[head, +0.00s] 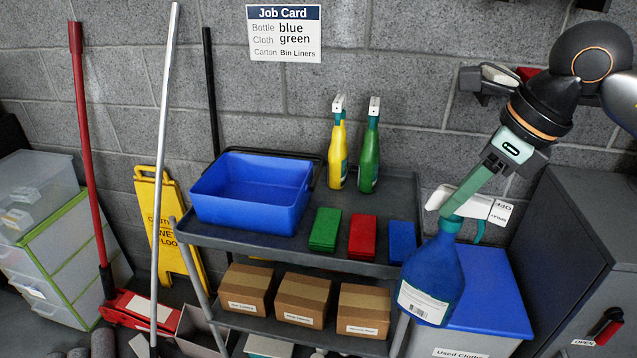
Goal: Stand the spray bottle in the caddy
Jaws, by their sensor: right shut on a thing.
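The blue spray bottle (433,275) hangs from my right gripper (467,195), which is shut on it near its white trigger head. The bottle is slightly tilted, with a white label low on its side, in front of the cart's right end. The caddy (250,222) is a blue open box with a dark handle on the left of the cart's top shelf. Its visible inside looks empty. The bottle is apart from the caddy, well to its right. My left gripper is not in view.
Yellow (337,155) and green (369,158) spray bottles stand behind on the grey cart (290,252). Green (325,229), red (362,236) and blue (402,241) cloths lie before them. A blue-lidded bin (480,290) stands right. The job card (284,33) reads blue, green, Bin Liners.

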